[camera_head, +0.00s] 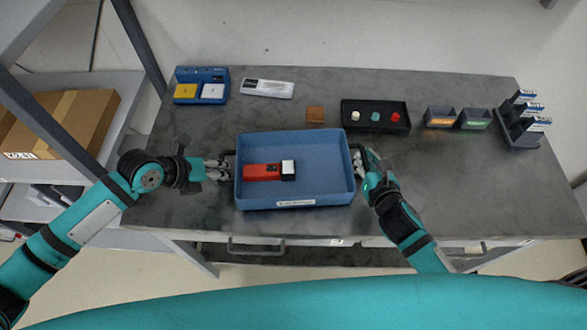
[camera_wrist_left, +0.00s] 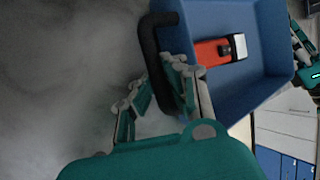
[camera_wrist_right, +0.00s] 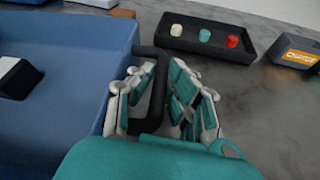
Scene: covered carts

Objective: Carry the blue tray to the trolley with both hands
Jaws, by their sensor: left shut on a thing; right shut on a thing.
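The blue tray (camera_head: 320,180) is at the front middle of the grey table in the head view, with a red and black device with a white end (camera_head: 268,171) lying in it. It has a black handle at each short end. My left gripper (camera_head: 226,168) is shut on the left handle (camera_wrist_left: 150,45). My right gripper (camera_head: 358,163) is shut on the right handle (camera_wrist_right: 158,85). The left wrist view shows the tray's inside (camera_wrist_left: 250,85); the right wrist view shows its right wall (camera_wrist_right: 115,65). I cannot tell whether the tray touches the table. No trolley is clearly identifiable.
Behind the tray on the table (camera_head: 440,190) are a blue box with yellow and white parts (camera_head: 201,85), a white device (camera_head: 267,88), a brown block (camera_head: 315,114), a black tray with three knobs (camera_head: 375,130), grey bins (camera_head: 441,117) and a rack (camera_head: 520,125). A shelf with cardboard (camera_head: 75,120) stands left.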

